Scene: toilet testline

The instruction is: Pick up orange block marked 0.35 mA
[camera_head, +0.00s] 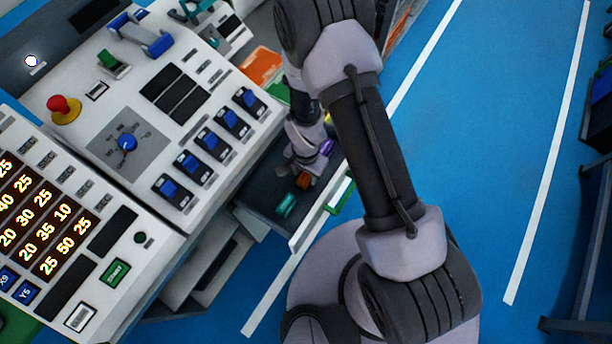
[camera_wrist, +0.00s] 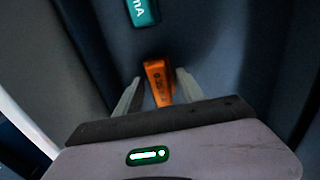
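An orange block (camera_wrist: 157,76) with small dark print lies in a dark grey drawer; the print is too small to read. It also shows in the head view (camera_head: 304,180), beside my gripper. My gripper (camera_wrist: 154,88) is open, with one finger on each side of the orange block. A gap shows between the block and at least the right finger; whether the left finger touches cannot be told. The block's near end is hidden behind the gripper body in the wrist view.
A teal block (camera_wrist: 142,11), also in the head view (camera_head: 287,204), lies in the drawer (camera_head: 262,199) beyond the orange one. A purple block (camera_head: 326,147) lies on the other side. The drawer's pale front edge (camera_head: 318,212) and the control panel (camera_head: 128,150) flank my arm.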

